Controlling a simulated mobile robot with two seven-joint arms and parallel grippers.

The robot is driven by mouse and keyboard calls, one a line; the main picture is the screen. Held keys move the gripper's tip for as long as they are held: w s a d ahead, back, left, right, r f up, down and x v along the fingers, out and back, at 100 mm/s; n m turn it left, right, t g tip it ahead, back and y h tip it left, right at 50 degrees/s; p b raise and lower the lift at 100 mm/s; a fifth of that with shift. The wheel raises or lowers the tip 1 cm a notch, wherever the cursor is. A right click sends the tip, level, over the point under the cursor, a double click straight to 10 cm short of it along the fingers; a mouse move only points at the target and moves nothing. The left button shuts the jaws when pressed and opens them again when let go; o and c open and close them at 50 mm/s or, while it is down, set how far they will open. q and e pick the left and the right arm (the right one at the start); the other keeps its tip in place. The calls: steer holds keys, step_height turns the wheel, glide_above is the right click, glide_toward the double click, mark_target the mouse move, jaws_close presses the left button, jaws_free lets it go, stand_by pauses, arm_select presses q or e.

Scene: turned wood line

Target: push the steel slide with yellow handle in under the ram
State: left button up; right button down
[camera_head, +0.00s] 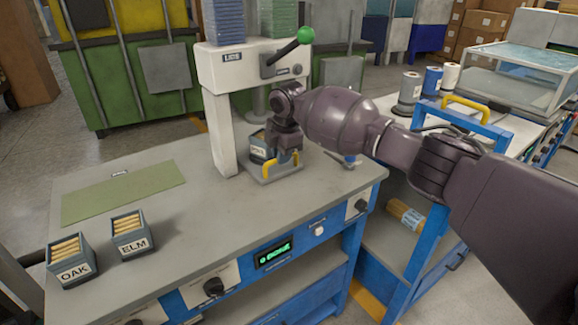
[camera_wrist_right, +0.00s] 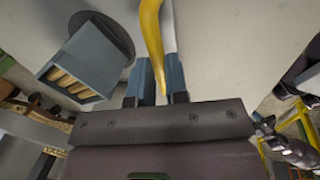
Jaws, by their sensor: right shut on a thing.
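The steel slide (camera_head: 262,178) lies on the bench at the foot of the white press, with its yellow handle (camera_head: 266,168) toward the bench's front. A dark box of wooden pieces (camera_head: 257,152) sits on the slide, partly hidden by my right gripper. My right gripper (camera_head: 284,158) points down and is shut on the yellow handle, which also shows between its fingers in the right wrist view (camera_wrist_right: 153,40). The ram (camera_head: 259,101) hangs below the press head; how far the box is under it is hard to tell. My left gripper is out of view.
The press (camera_head: 228,72) has a green-knobbed lever (camera_head: 305,36). Boxes marked OAK (camera_head: 72,262) and ELM (camera_head: 131,235) stand at the bench's left, near a green mat (camera_head: 122,193). The bench middle is clear. A blue-framed cart (camera_head: 480,128) stands at right.

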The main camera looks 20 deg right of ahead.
steer(key=shift+w+a+f, duration=0.15)
steer(key=shift+w+a, duration=0.1)
steer(key=shift+w, duration=0.65)
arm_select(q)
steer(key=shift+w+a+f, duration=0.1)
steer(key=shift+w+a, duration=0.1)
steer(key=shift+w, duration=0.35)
arm_select(e)
steer(key=shift+r, duration=0.35)
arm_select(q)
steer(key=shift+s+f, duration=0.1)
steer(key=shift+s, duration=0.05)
arm_select(e)
steer(key=c, duration=1.5)
jaws_free()
steer(key=shift+w, duration=0.1)
steer(key=o, duration=0.4)
steer(key=shift+w+a+f, duration=0.1)
steer(key=shift+w+a, duration=0.05)
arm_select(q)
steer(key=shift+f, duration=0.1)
arm_select(e)
steer(key=shift+s, duration=0.25)
